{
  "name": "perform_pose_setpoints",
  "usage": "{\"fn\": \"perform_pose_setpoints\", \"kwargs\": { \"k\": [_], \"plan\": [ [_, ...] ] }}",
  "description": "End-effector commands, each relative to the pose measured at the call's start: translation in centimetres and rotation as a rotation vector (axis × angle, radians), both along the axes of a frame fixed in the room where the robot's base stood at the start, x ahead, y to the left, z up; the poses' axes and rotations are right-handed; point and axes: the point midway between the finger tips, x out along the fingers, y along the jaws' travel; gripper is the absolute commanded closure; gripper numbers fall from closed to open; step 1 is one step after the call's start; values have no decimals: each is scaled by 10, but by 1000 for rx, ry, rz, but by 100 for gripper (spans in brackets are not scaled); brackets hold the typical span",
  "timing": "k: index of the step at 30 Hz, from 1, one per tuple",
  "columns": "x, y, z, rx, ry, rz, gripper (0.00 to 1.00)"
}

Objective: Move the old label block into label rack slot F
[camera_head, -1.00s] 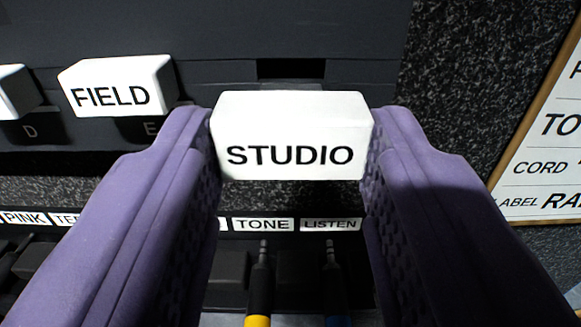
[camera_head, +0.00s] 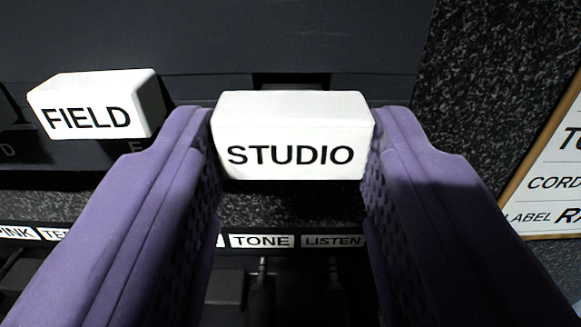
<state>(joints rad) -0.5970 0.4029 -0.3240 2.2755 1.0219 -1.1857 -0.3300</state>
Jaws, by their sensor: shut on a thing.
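A white label block reading STUDIO (camera_head: 292,140) is held between the two purple fingers of my gripper (camera_head: 292,145). The fingers press its left and right sides, and its lettering faces me. Behind it is the dark label rack (camera_head: 230,80), with a darker slot opening (camera_head: 291,80) just above the block's top edge. The block hides the rack face below that opening, including any letter there. A white FIELD block (camera_head: 95,105) sits in the rack to the left, above a faint letter E.
A strip of small labels, including TONE (camera_head: 262,241) and LISTEN (camera_head: 333,241), runs below, with plugs (camera_head: 262,275) hanging under it. A wood-framed card (camera_head: 550,185) stands at the right. Speckled dark panel fills the space between rack and card.

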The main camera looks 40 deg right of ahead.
Motion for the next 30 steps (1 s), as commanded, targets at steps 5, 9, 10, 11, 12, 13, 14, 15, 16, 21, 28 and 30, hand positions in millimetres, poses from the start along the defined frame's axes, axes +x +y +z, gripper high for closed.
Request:
{"fn": "perform_pose_setpoints", "kwargs": {
  "k": [5, 9, 10, 11, 12, 13, 14, 15, 16, 21, 28, 30],
  "plan": [
    [4, -3, 0, -1, -1, 0, 100],
    [7, -5, 0, -1, -1, 0, 100],
    [7, -5, 0, -1, -1, 0, 100],
    [8, -6, 0, -1, -1, 0, 100],
    [9, -6, 0, -1, -1, 0, 100],
    [9, -7, 0, -1, -1, 0, 100],
    [10, -7, 0, -1, -1, 0, 100],
    [11, -8, 0, -1, -1, 0, 100],
    [11, -8, 0, -1, -1, 0, 100],
    [15, -11, 0, 0, -1, -1, 100],
    [19, -14, 0, -1, -2, -1, 100],
    [19, -14, 1, -1, -1, 0, 43]
  ]
}}
